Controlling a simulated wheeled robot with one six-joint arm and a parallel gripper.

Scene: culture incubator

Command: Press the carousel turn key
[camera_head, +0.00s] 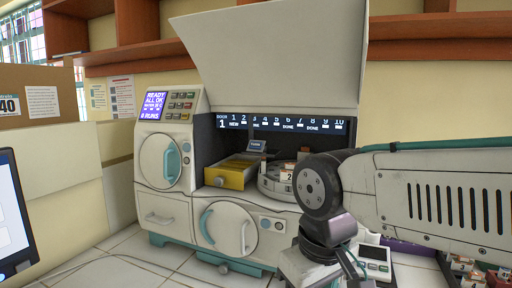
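The white culture incubator (166,205) stands ahead with its large lid (275,50) raised. Its keypad (181,105) has several small keys beside a lit screen (153,104) reading READY, ALL OK. I cannot read the key labels, so I cannot tell which one is the carousel turn key. The round carousel (270,186) sits in the open bay, with a tile marked 2 at its front. My arm crosses from the right and covers the carousel's right side. My gripper (308,268) points down at the bottom, right of the incubator's lower round door; its fingertips are not visible.
A yellow drawer (230,174) stands in the bay left of the carousel. A numbered display strip (283,123) runs above them. A small device with a screen (374,258) is behind my wrist. A tablet (14,215) is at the left edge. Tiled counter (115,270) is mostly free at lower left.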

